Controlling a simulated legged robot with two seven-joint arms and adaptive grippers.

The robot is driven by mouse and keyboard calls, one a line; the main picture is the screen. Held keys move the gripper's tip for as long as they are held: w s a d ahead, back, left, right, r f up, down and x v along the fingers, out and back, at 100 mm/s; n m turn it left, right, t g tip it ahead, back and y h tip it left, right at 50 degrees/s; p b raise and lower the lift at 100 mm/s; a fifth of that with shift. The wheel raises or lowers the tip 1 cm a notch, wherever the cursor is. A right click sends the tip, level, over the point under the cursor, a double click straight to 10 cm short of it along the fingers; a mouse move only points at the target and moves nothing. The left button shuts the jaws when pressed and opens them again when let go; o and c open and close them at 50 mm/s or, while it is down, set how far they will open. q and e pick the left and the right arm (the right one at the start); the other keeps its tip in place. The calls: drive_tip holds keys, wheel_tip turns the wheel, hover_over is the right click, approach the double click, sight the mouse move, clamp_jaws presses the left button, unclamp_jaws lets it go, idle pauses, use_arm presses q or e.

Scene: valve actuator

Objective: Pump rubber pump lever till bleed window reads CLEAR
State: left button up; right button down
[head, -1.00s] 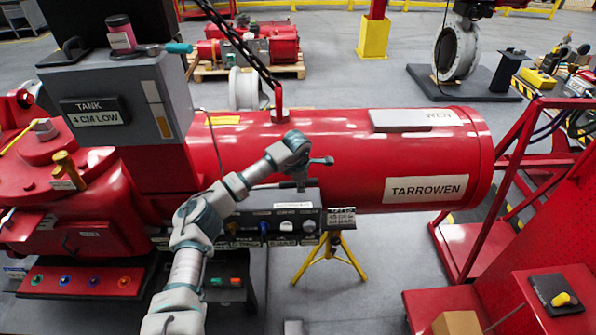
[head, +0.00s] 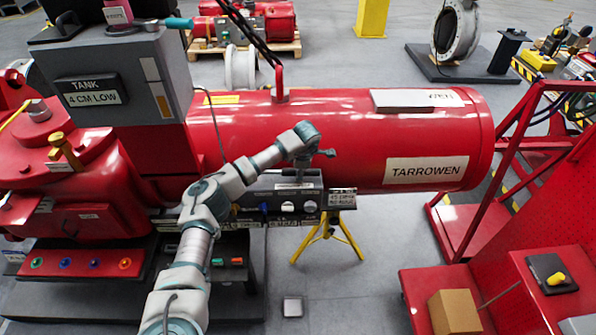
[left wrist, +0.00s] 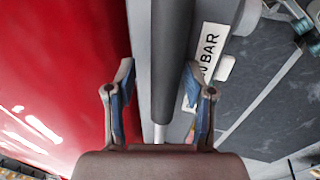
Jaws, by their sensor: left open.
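My left gripper (head: 302,168) is above the dark control panel (head: 283,207) in front of the red cylinder. In the left wrist view the left gripper (left wrist: 160,72) is open. Its two fingers stand either side of a dark rod with a rubber-like sleeve (left wrist: 172,45), apparently the pump lever. A bare metal shaft (left wrist: 160,133) shows below the sleeve. There are gaps between fingers and rod. No bleed window reading is legible. My right gripper is not in view.
The red cylinder (head: 330,145) marked TARROWEN lies behind the panel. A grey box (head: 115,70) reads TANK 4 CM LOW. A yellow tripod (head: 327,238) stands under the panel. A red frame (head: 490,225) and a cardboard box (head: 455,312) are at right. Floor between is mostly free.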

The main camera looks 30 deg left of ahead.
use_arm(q)
drive_tip(key=shift+d+r, duration=0.2)
drive_tip(key=shift+r, duration=0.15)
drive_tip(key=v, duration=1.1)
drive_tip(key=shift+a, duration=0.3)
drive_tip(key=shift+s+d, duration=0.1)
drive_tip(key=shift+d, duration=0.15)
